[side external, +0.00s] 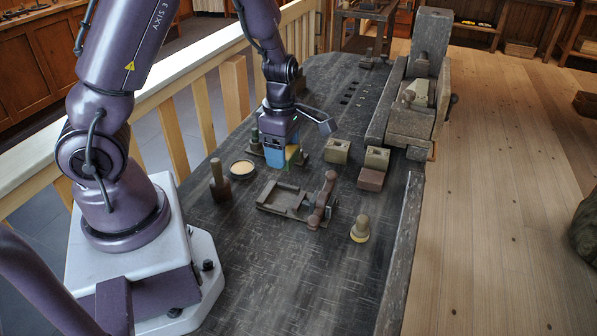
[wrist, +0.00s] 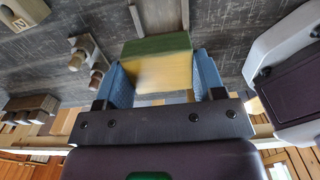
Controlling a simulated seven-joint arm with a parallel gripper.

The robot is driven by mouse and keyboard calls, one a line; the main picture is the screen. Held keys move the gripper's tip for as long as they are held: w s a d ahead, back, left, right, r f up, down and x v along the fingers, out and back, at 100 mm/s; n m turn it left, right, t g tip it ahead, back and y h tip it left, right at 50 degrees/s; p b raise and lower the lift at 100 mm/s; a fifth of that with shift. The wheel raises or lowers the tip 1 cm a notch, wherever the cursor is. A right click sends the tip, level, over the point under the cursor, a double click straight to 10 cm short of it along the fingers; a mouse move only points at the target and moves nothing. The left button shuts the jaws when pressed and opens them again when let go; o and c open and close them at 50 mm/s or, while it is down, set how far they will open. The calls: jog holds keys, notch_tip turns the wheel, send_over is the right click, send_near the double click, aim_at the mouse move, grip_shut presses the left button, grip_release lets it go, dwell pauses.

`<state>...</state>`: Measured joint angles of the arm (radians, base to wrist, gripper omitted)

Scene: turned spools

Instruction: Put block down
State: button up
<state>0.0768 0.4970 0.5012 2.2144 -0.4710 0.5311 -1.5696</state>
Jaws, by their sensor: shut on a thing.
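My gripper (side external: 283,160) is over the dark workbench (side external: 270,265), left of its middle in the side view. Its blue fingers are shut on a block (side external: 292,153), of which only a small yellow and green part shows there. In the wrist view the block (wrist: 160,68) sits between the two blue fingers, with a green face and a yellow wood face. I cannot tell whether the underside of the block touches the bench.
Two olive blocks with holes (side external: 337,150) (side external: 377,158) stand to the right, one on a reddish block (side external: 371,179). A round dish (side external: 242,168), a wooden handled tool (side external: 220,185), a fixture (side external: 285,198) and a spool (side external: 360,230) stand nearby. The bench front is clear.

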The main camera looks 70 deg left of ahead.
jog(key=shift+w+d+r, duration=0.3)
jog(key=shift+d+r, duration=0.05)
jog(key=shift+r, duration=0.3)
jog(key=shift+w+r, duration=0.1)
jog(key=shift+w, duration=0.15)
jog(key=w+a+f, duration=0.1)
jog(key=w+f, duration=0.2)
jog(key=w, duration=0.1)
jog(key=w+a+f, duration=0.1)
jog(key=w+f, duration=0.1)
jog(key=w, duration=0.1)
jog(key=w+a+f, duration=0.2)
jog(key=w+f, duration=0.1)
jog(key=w, duration=0.1)
jog(key=shift+w+a+f, duration=0.1)
jog(key=shift+w+f, duration=0.2)
jog(key=shift+w, duration=0.05)
jog(key=shift+w+a+f, duration=0.1)
jog(key=shift+w+f, duration=0.35)
jog(key=shift+f, duration=0.05)
jog(key=shift+w+f, duration=0.1)
jog(key=shift+f, duration=1.55)
